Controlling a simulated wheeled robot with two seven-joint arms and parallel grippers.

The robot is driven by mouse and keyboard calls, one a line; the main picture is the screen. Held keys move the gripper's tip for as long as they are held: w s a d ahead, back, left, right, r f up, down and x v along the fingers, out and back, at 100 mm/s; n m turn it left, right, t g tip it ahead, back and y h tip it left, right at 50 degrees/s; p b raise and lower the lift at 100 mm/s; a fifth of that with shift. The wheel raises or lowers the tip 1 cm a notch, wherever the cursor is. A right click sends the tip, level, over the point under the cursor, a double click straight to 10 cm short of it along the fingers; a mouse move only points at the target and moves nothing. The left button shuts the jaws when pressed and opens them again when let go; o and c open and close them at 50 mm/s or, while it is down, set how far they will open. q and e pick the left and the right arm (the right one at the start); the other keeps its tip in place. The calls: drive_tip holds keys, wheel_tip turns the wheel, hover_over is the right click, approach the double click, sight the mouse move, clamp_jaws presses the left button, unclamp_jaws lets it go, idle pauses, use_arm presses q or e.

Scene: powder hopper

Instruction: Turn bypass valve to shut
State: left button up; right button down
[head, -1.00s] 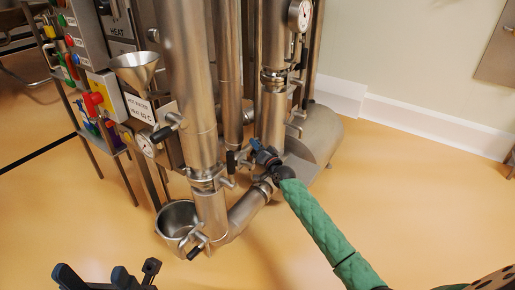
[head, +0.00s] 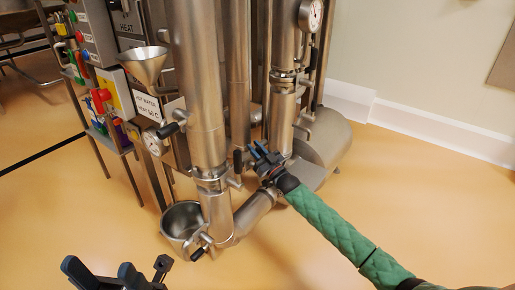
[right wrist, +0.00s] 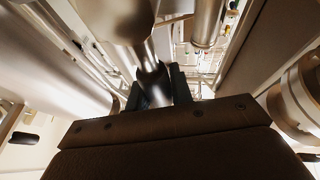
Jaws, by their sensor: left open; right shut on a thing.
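My right gripper (head: 262,157) reaches in at the lower pipework in the head view, at the end of my green-sleeved arm. In the right wrist view its dark fingers (right wrist: 157,88) are shut around a shiny steel valve part (right wrist: 152,72). The grip hides much of that part in the head view, and I cannot read the valve's position. A black-tipped lever (head: 238,161) stands upright just left of the gripper, apart from it. My left gripper (head: 117,274) is open and empty at the bottom left, over the floor.
Tall steel pipes (head: 201,100) rise left of my right gripper. A steel pot (head: 181,217) stands at their foot, beside another black-tipped lever (head: 197,253). A funnel (head: 146,66) and control panel stand at the left. The floor (head: 440,190) at right is open.

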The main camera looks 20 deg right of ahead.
drive_tip(key=shift+s+a+f+n+y, duration=0.3)
drive_tip(key=shift+a+n+y, duration=0.1)
drive_tip(key=shift+n, duration=0.1)
drive_tip(key=shift+a, duration=0.15)
drive_tip(key=c, duration=1.4)
unclamp_jaws()
drive_tip(key=shift+c, duration=0.2)
drive_tip(key=shift+o, duration=0.9)
drive_tip(key=shift+s+a+r, duration=0.1)
drive_tip(key=shift+d+r, duration=0.15)
drive_tip(key=shift+d, duration=0.05)
